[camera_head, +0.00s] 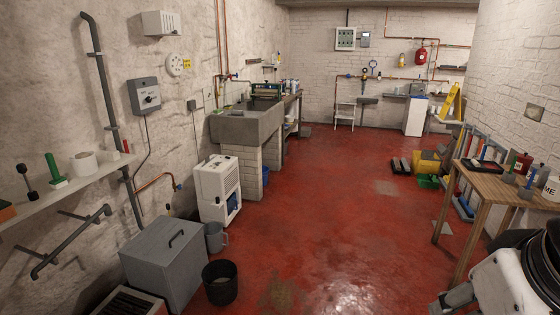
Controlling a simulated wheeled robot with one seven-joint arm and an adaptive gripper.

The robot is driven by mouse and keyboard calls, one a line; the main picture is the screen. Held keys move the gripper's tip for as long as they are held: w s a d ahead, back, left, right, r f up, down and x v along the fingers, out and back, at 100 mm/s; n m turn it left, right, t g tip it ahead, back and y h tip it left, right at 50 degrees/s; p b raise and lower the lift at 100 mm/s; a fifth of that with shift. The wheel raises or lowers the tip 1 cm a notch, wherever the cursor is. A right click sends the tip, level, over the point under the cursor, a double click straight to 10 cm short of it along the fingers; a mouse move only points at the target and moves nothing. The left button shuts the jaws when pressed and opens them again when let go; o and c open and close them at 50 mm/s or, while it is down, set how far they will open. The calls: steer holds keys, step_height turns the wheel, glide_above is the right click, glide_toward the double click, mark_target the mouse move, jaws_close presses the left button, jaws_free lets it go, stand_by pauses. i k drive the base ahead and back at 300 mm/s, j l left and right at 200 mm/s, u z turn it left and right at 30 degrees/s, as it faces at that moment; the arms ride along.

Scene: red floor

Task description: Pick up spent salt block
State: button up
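I cannot make out for sure which thing is the spent salt block. A white squat cylinder (84,163) sits on the wall shelf at the left, between a green-handled tool and a small red-topped item. I cannot tell whether it is salt. A black bucket (220,283) stands on the floor at the lower left, and its contents are unclear. My white and black arm fills the lower right corner. A grey part (455,299) at its left edge may belong to my gripper, but its fingers cannot be made out. Nothing held is visible.
A grey lidded box (165,262), a grey jug (215,237) and a white dehumidifier-like unit (216,188) stand along the left wall. A stone sink (246,124) is beyond. A wooden table (500,187) with bottles stands at right. The red floor between is clear.

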mark_target(83, 155)
steer(key=i+j+u, duration=0.1)
steer(key=i+u, duration=0.25)
steer(key=i, duration=0.25)
steer(key=i+l+u, duration=0.1)
steer(key=i+u, duration=0.2)
steer(key=i, duration=0.25)
steer(key=i+l+u, duration=0.2)
steer(key=i+u, duration=0.15)
steer(key=i, duration=0.25)
steer(key=i+j+u, duration=0.15)
steer(key=i+u, duration=0.2)
steer(key=i, duration=0.15)
steer(key=i+u, duration=0.3)
steer(key=i, duration=0.2)
steer(key=i+l+u, duration=0.1)
steer(key=i+u, duration=0.25)
steer(key=i, duration=0.2)
